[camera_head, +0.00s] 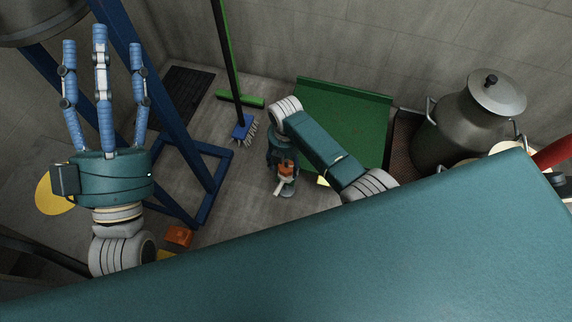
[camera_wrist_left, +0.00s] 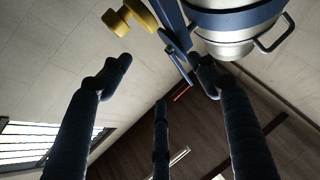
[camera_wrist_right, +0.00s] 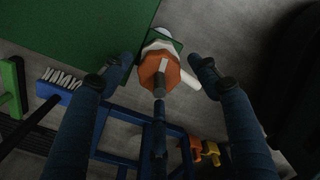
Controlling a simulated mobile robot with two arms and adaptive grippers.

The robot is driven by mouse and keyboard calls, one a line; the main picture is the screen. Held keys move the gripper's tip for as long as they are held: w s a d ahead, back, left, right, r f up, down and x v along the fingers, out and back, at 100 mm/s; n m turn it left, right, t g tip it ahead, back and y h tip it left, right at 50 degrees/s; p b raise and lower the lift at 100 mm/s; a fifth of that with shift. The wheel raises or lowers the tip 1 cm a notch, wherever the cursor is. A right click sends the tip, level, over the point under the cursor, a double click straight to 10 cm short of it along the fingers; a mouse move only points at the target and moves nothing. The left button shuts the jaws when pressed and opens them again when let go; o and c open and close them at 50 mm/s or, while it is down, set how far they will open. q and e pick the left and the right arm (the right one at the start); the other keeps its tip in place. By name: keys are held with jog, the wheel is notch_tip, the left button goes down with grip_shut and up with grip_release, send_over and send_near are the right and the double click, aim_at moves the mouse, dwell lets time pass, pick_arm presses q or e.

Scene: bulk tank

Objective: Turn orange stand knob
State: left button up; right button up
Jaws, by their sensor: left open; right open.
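An orange faceted knob-like part with a white lever (camera_head: 286,169) shows low beside my right wrist in the head view. In the right wrist view the orange part (camera_wrist_right: 158,72) lies between and beyond the spread fingers of my right gripper (camera_wrist_right: 162,64); contact cannot be told. My right gripper is open and points down, its fingers mostly hidden in the head view. Another orange piece (camera_head: 178,236) is low by the blue stand (camera_head: 205,180); I cannot tell which piece is the stand's knob. My left gripper (camera_head: 102,42) is open, empty and raised, fingers upward.
A yellow knobbed part (camera_wrist_left: 130,16) and a silver vessel with a blue band (camera_wrist_left: 235,35) show above my left fingers. A broom (camera_head: 242,128) leans by the wall near a green panel (camera_head: 340,120). A metal milk can (camera_head: 465,125) stands at right.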

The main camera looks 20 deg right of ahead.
pick_arm(q)
jog(key=shift+s+r+t, duration=0.5)
jog(key=shift+s+r, duration=0.15)
jog(key=shift+r, duration=0.15)
pick_arm(e)
jog(key=shift+f, duration=0.35)
